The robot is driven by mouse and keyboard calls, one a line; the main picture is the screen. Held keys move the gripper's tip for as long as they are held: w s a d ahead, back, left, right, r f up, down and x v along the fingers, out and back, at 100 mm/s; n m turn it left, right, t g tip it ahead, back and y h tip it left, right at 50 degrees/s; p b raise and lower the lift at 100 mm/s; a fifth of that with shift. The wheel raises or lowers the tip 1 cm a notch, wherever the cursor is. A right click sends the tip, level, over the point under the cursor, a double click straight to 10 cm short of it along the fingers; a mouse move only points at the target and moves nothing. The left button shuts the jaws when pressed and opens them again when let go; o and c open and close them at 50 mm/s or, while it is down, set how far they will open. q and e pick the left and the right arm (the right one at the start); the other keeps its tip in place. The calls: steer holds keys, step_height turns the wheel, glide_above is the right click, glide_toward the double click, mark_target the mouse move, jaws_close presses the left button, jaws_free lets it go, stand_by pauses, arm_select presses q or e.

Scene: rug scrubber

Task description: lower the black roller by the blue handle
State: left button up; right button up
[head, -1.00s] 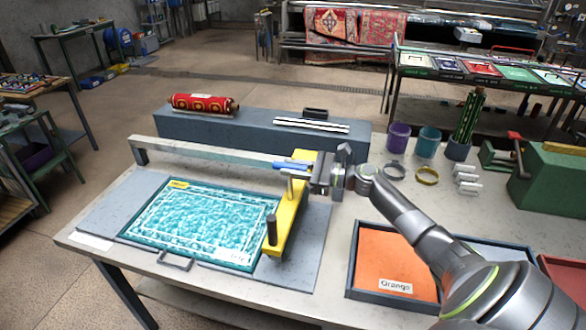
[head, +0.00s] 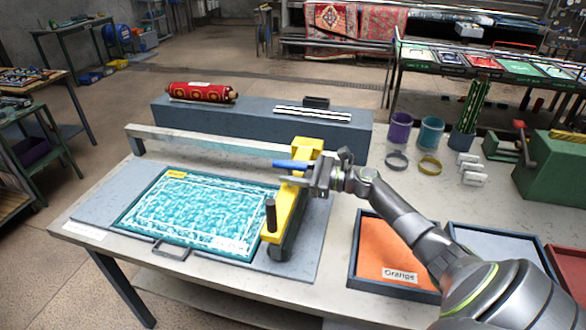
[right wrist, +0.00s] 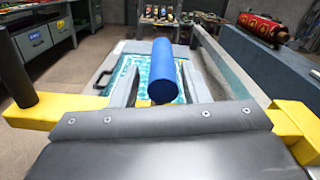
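The blue handle (head: 290,164) sticks out to the left from the upper part of a yellow frame (head: 287,213). The black roller (head: 285,246) shows only partly, under the yellow frame at the right edge of the rug. An upright black grip (head: 271,215) stands at the frame's near end. My right gripper (head: 292,176) is at the blue handle. In the right wrist view, the handle (right wrist: 162,70) lies between my two open fingers (right wrist: 160,85), with visible gaps at the sides. My left gripper is not in view.
A turquoise rug (head: 200,210) lies in a tray left of the frame. A grey rail (head: 180,139) runs behind it. An orange tray (head: 392,255), purple cup (head: 400,126) and teal cup (head: 430,132) stand to the right. A red rolled rug (head: 202,92) lies on the back block.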

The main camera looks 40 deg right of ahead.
steer(key=shift+r, duration=0.2)
steer(key=v, duration=1.7)
steer(key=shift+s, duration=0.2)
steer(key=shift+d, duration=0.1)
